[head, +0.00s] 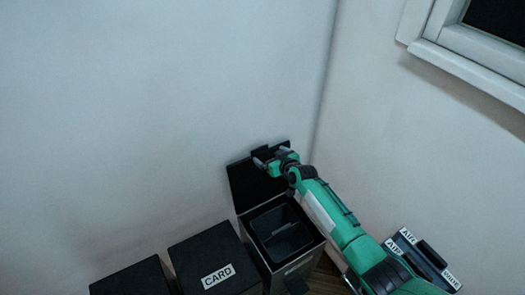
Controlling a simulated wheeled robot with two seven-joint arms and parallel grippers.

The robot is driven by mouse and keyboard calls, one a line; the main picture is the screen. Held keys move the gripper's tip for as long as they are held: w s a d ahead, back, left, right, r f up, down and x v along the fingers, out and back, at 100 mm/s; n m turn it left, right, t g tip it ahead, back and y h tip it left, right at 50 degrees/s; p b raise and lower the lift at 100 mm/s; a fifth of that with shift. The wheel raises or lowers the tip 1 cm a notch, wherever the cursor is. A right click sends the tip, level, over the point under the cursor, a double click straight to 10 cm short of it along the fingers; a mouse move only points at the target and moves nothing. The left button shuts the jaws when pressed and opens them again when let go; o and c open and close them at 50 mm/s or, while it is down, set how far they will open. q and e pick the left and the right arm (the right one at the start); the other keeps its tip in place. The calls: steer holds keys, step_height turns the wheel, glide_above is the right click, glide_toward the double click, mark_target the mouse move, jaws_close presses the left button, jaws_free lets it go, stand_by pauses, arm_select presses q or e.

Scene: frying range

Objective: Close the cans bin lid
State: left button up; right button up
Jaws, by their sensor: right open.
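A black bin (315,243) stands in the corner with its lid (241,187) raised, leaning up toward the wall behind. A dark inner bucket (281,235) shows through its open top. The small label on its front is too blurred to read, so I cannot tell for sure that it is the cans bin. My right gripper (270,158) is open at the upper part of the raised lid, near its top edge. I cannot tell whether its fingers touch the lid. My left gripper is out of view.
A shut black bin marked CARD (203,255) stands close to the left, with another shut black bin (133,281) beyond it. A dark item with AIR labels (425,258) is at the lower right. Walls meet behind the bin; a window (470,45) is upper right.

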mark_target(260, 149)
steer(key=b+x, duration=0.2)
steer(key=x, duration=0.3)
steer(key=shift+w+a+f+b, duration=0.15)
steer(key=shift+w+f+b, duration=0.05)
steer(key=shift+f+b, duration=0.15)
steer(key=shift+w+a+f+b, duration=0.1)
steer(key=shift+w+a+b, duration=0.35)
steer(key=shift+w+b, duration=0.2)
steer(key=c, duration=1.4)
steer(key=shift+d, duration=0.1)
